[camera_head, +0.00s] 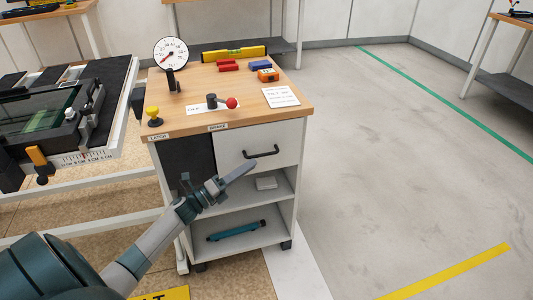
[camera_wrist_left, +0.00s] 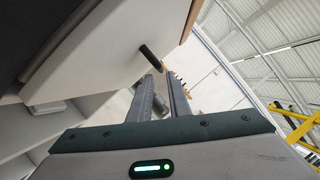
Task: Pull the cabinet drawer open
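The cabinet (camera_head: 295,180) is white with a wooden top. Its drawer front (camera_head: 285,136) looks shut and carries a black bar handle (camera_head: 262,154). My left gripper (camera_head: 245,170) is just in front of the drawer, slightly below and left of the handle, by the open shelf. In the left wrist view the two fingers (camera_wrist_left: 163,88) are apart with an empty gap between them. The handle (camera_wrist_left: 150,57) shows there just beyond the fingertips, dark against the pale drawer front (camera_wrist_left: 110,55). Contact with it is not visible. My right gripper is out of view.
The cabinet top holds a dial gauge (camera_head: 170,53), a red-knobbed lever (camera_head: 231,103), a yellow knob (camera_head: 153,112) and a yellow level (camera_head: 235,53). A teal tool (camera_head: 236,231) lies on the bottom shelf. A workbench (camera_head: 125,100) stands left. Floor at right (camera_head: 400,170) is clear.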

